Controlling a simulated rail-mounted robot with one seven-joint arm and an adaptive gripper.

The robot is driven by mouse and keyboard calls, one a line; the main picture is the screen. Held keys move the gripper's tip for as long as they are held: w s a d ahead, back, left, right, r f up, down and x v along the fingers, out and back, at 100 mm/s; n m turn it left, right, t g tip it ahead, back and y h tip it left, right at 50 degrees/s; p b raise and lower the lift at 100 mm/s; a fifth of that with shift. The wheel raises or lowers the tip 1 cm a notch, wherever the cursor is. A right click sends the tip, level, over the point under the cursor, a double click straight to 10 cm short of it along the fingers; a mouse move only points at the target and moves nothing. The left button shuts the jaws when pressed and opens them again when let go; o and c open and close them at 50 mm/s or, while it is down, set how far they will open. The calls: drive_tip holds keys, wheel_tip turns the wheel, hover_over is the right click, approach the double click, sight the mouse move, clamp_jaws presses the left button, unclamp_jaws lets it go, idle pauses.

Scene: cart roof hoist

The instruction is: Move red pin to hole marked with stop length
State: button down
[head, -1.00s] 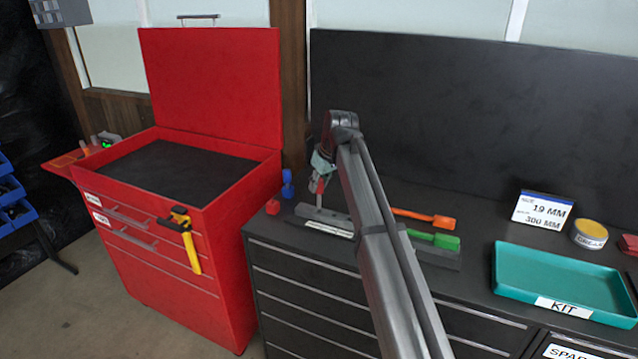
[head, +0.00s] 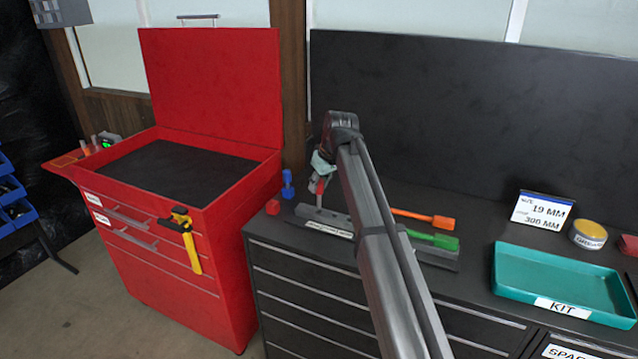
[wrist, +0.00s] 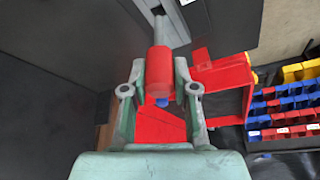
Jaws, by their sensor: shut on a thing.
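The red pin (head: 319,187) is upright at the left part of a long grey bar (head: 436,257) on the dark bench. In the wrist view, the red head of the pin (wrist: 159,70) lies between my fingertips, with a grey shank beyond it towards the bar. My gripper (head: 318,178) is shut on the red pin. I cannot tell whether the pin's lower end is in a hole or just above the bar. The bar's holes and marks are too small to read, and my arm hides its middle. A sign (head: 541,211) reads 19 MM and 300 MM.
Orange (head: 440,221) and green (head: 434,240) handled tools lie right of my arm. A teal KIT tray (head: 505,275) and a tin (head: 588,235) are right. A red cart (head: 225,230) stands open at left.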

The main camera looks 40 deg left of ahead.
sight(319, 193)
drive_tip(key=shift+f+b, duration=0.55)
drive_tip(key=shift+f, duration=1.4)
drive_tip(key=c, duration=0.8)
unclamp_jaws()
drive_tip(key=v, duration=1.2)
